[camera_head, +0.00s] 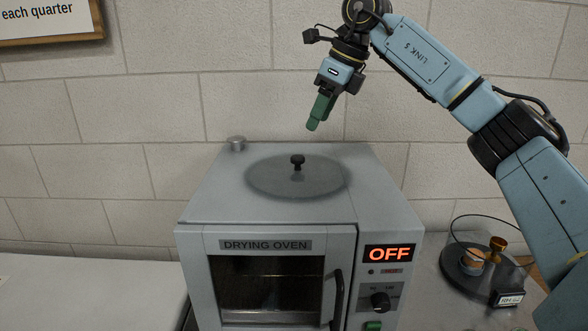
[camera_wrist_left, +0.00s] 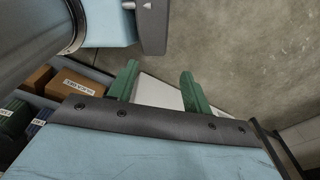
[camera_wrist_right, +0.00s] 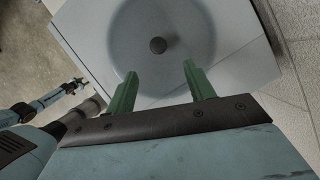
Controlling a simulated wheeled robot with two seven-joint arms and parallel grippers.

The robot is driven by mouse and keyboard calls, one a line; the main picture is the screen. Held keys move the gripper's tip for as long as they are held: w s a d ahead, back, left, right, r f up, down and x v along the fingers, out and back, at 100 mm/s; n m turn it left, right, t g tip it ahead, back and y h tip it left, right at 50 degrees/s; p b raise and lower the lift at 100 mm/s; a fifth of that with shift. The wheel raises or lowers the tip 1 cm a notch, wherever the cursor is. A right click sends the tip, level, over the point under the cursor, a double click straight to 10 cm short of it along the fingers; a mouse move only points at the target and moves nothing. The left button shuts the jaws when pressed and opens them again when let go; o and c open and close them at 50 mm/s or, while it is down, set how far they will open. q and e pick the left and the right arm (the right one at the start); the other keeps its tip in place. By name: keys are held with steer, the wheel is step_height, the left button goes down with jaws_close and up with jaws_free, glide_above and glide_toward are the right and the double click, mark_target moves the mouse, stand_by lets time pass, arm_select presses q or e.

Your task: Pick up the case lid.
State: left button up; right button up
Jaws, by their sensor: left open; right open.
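The case lid (camera_head: 270,180), a round smoky see-through disc with a black knob (camera_head: 297,161), lies flat on top of the drying oven (camera_head: 215,207). My right gripper (camera_head: 314,122) is above the lid, behind and slightly right of the knob in the head view, pointing down and touching nothing. In the right wrist view its green fingers are open and empty, with the knob (camera_wrist_right: 158,45) beyond the gap between the tips and the lid (camera_wrist_right: 190,30) around it. My left gripper (camera_wrist_left: 158,75) is open and empty in the left wrist view, and is outside the head view.
A small grey cylinder (camera_head: 236,144) stands at the oven's back left corner. A white surface (camera_head: 80,290) at left is clear. Boxes (camera_wrist_left: 75,85) show in the left wrist view.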

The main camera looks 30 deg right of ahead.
mark_target(298, 157)
steer(key=x, duration=0.3)
steer(key=shift+a+f, duration=0.1)
steer(key=shift+f, duration=0.05)
steer(key=x, duration=0.3)
steer(key=shift+w+a, duration=0.1)
steer(key=shift+a, duration=0.05)
steer(key=x, duration=0.2)
steer(key=shift+w+a+f+p, duration=0.1)
steer(key=shift+w+f+p, duration=0.1)
steer(key=shift+p, duration=0.15)
steer(key=shift+f, duration=0.3)
steer(key=shift+a+f, duration=0.1)
arm_select(q)
steer(key=shift+s+r, duration=0.3)
steer(key=shift+s, duration=0.35)
arm_select(e)
jaws_close()
